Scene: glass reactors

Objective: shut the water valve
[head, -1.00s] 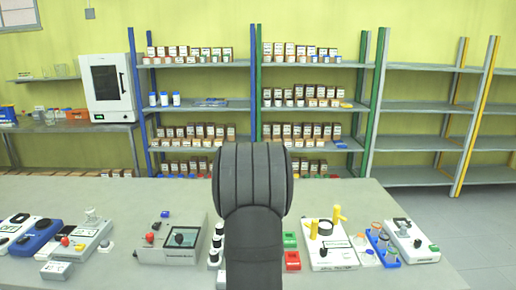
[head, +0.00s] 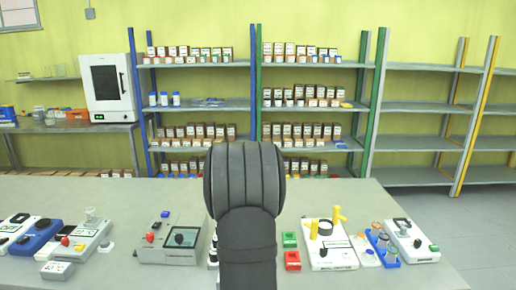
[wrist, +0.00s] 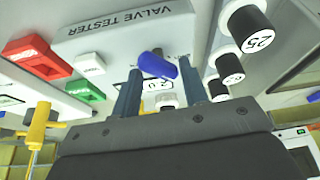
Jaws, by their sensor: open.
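The valve tester (wrist: 95,38) is a white box with its name in dark letters, upside down in the wrist view. A blue handle (wrist: 157,65), apparently the water valve's, lies at a slant on it. My gripper (wrist: 162,76) is open. Its two dark blue fingers reach toward the tester, with the blue handle in the picture between their tips. I cannot tell whether a finger touches it. A small white knob (wrist: 167,101) shows between the fingers. In the head view my arm hides the gripper and the tester.
Black-and-white cylinders (wrist: 245,30) stand close on one side of the tester. A red block (wrist: 36,58) and a green block (wrist: 82,90) lie on the other. A device with yellow posts (head: 338,216) stands farther right on the bench (head: 110,195).

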